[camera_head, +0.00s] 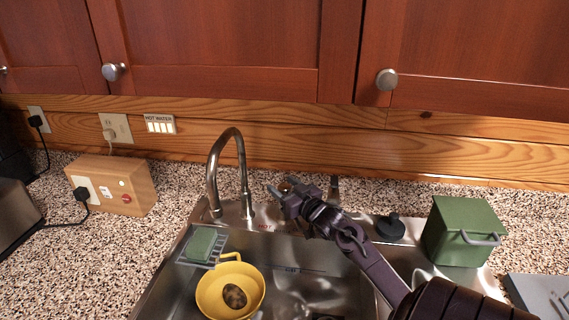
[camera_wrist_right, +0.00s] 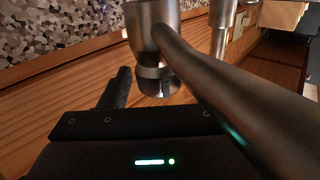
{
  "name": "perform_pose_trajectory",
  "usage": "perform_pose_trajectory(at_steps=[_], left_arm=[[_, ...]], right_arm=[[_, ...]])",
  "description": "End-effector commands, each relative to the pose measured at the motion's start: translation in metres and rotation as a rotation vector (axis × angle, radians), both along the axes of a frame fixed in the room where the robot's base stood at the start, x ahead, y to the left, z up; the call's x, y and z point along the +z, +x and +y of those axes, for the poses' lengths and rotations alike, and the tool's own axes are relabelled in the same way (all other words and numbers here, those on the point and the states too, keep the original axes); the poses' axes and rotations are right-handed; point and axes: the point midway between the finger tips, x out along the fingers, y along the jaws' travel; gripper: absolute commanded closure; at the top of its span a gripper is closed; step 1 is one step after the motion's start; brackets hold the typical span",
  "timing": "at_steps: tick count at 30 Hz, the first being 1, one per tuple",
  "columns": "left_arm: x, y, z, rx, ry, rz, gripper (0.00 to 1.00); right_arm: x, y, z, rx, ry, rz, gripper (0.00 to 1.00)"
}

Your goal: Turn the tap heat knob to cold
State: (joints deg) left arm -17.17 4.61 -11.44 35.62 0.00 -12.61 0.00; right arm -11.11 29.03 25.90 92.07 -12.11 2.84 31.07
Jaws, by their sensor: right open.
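The curved metal tap (camera_head: 241,165) stands at the back of the sink, with a red HOT mark on the rim beside its base. My right gripper (camera_head: 302,189) is open just right of the tap and largely hides what is behind it, including the heat knob in the head view. In the right wrist view a metal cylinder with a long lever (camera_wrist_right: 215,80), apparently the heat knob, is close in front of the jaws. One dark finger (camera_wrist_right: 117,88) shows left of it; the lever hides the other side. I cannot tell whether they touch. My left gripper is out of view.
The sink (camera_head: 300,255) holds a yellow pan (camera_head: 215,295) with a dark brown item in it. A green sponge (camera_head: 202,243) lies on a rack at left. A dark stopper-like piece (camera_head: 391,227) and a green box (camera_head: 462,232) are at right. Wooden cabinets (camera_head: 215,50) hang above.

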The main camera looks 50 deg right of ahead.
Motion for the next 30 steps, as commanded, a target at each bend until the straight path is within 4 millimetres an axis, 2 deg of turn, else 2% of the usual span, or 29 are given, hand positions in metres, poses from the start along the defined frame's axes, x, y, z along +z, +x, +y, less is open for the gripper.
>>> perform_pose_trajectory(at_steps=[5,21,25,30], left_arm=[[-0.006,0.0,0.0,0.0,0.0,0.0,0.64],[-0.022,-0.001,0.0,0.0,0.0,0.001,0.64],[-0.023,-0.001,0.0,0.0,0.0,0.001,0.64],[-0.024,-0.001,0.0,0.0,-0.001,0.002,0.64]], right_arm=[[0.029,0.0,0.0,0.0,-0.005,-0.004,0.42],[0.16,0.0,0.0,0.001,-0.007,-0.004,0.42],[0.181,0.0,0.0,0.0,-0.004,-0.004,0.42],[0.193,0.0,0.0,0.0,-0.001,-0.001,0.42]])
